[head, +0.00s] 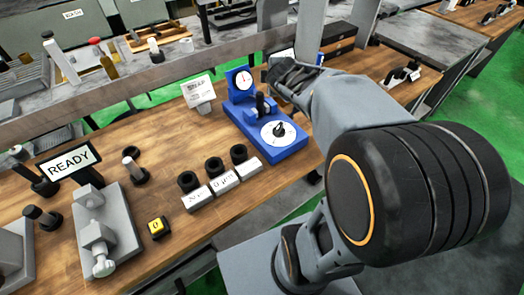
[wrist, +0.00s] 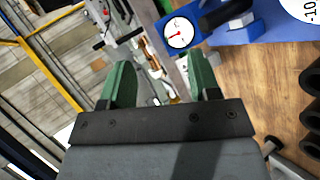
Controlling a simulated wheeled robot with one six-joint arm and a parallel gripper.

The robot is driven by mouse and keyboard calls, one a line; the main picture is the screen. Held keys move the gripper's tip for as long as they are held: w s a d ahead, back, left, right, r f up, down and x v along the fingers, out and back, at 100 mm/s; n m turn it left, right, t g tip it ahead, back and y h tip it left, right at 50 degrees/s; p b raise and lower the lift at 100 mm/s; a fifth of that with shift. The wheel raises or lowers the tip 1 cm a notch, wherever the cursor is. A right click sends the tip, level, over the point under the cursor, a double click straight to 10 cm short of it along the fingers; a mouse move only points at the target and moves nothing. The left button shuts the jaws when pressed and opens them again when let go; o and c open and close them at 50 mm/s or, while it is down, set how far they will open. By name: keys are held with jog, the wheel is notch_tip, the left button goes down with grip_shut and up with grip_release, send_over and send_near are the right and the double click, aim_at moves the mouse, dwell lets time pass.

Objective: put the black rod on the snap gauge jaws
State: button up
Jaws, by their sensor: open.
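In the wrist view a dark cylinder (wrist: 222,13), which looks like this rod, lies across the blue gauge by the red-needle dial (wrist: 180,33). Its exact contact with the jaws is too small to tell. My gripper (head: 284,76) is behind and right of the rod, apart from it. Its green fingers (wrist: 160,85) are spread and empty.
A white sign (head: 198,92) stands left of the gauge. Several black rings (head: 213,167) with white labels sit in front. Bare wood lies between.

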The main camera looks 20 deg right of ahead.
jog(key=s+a+f+m+g+y, duration=0.2)
jog(key=s+a+f+m+g, duration=0.2)
jog(key=s, duration=0.5)
jog(key=s+a+f+m+g+y, duration=0.2)
jog(key=s+a+f+m+g, duration=0.1)
jog(key=s+a+m, duration=0.5)
jog(key=shift+s+a+f+m+g, duration=0.3)
jog(key=shift+s+f+m+g, duration=0.15)
jog(key=shift+s+m, duration=0.3)
jog(key=shift+r, duration=0.25)
